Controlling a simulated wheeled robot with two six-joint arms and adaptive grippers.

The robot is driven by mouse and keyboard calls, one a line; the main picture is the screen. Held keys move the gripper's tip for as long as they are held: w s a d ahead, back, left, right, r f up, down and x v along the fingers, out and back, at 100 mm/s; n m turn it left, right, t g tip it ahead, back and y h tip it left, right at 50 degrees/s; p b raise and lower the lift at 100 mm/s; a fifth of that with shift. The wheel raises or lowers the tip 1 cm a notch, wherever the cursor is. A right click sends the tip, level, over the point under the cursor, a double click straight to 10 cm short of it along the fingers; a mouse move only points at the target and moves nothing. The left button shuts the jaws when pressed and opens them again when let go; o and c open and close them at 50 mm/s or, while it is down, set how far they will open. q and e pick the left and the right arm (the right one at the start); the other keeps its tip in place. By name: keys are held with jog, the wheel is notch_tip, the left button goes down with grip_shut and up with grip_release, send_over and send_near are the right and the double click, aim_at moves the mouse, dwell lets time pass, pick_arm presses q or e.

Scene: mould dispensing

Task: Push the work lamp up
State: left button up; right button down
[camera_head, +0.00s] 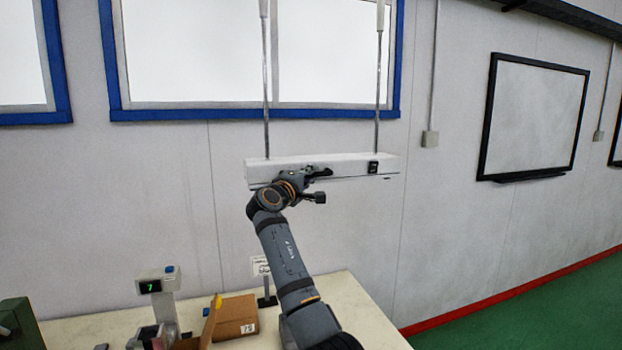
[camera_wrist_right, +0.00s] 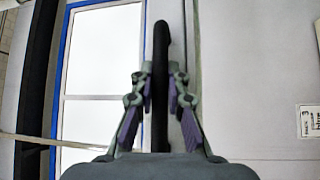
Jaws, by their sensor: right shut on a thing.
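The work lamp (camera_head: 345,162) is a long white bar hanging level from two thin rods in front of the wall. My right gripper (camera_head: 318,173) is at the front of the lamp, near its middle, and partly covers it. In the right wrist view, the fingers of my right gripper (camera_wrist_right: 161,82) are closed around a dark upright bar (camera_wrist_right: 160,45), which looks like the lamp's handle. A small black switch box (camera_head: 373,167) is on the lamp's right part. My left gripper is not in view.
A blue-framed window (camera_head: 190,114) is behind the lamp. A black-framed whiteboard (camera_head: 535,118) hangs at the right. The space around the lamp looks clear.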

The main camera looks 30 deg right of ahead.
jog(key=c, duration=1.3)
grip_release()
jog(key=shift+r, duration=0.4)
jog(key=shift+c, duration=0.2)
jog(key=shift+a+f, duration=0.1)
jog(key=shift+s+a+f, duration=0.1)
jog(key=shift+s+a, duration=0.05)
jog(key=shift+a, duration=0.05)
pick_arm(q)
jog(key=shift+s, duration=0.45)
pick_arm(e)
jog(key=v, duration=1.1)
jog(key=shift+a, duration=0.15)
jog(key=shift+s, duration=0.15)
